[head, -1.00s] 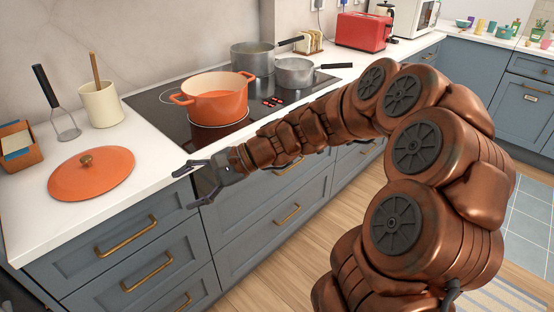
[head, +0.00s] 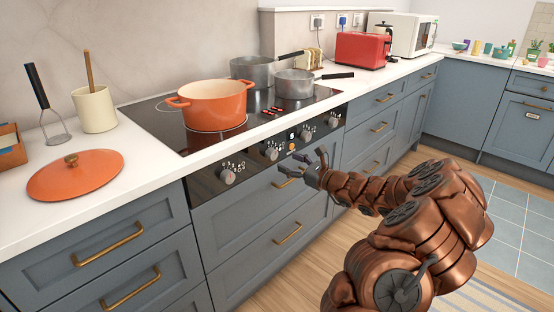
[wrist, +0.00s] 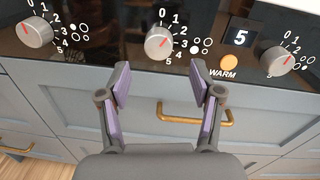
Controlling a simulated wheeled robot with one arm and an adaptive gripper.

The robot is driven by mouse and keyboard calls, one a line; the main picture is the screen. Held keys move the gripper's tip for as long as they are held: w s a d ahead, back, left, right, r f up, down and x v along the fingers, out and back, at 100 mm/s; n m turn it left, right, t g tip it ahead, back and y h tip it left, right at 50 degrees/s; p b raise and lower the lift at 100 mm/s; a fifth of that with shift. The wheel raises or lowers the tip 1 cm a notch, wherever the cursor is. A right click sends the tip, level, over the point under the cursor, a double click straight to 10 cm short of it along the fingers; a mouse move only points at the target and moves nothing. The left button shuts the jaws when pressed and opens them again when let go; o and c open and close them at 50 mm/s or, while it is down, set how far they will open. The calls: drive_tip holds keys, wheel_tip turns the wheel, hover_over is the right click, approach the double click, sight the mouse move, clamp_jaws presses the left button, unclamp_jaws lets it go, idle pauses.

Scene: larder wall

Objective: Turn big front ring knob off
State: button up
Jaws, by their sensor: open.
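A row of knobs with printed scales is on the black oven front panel in the head view. The near-left knob (head: 228,177) also shows at the left of the wrist view (wrist: 37,32). The second knob (head: 271,153) is at the centre of the wrist view (wrist: 159,42), just above my gripper (wrist: 161,78). A third knob (head: 306,135) also shows at the right of the wrist view (wrist: 277,61). My gripper (head: 302,162) is open and empty, in front of the panel, apart from the knobs.
An orange pot (head: 212,103) stands on the hob's front left ring, with two grey pots (head: 252,72) (head: 295,85) behind. A brass drawer handle (wrist: 195,118) is below the gripper.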

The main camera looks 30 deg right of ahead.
sight(275, 156)
drive_tip(key=shift+x, duration=3)
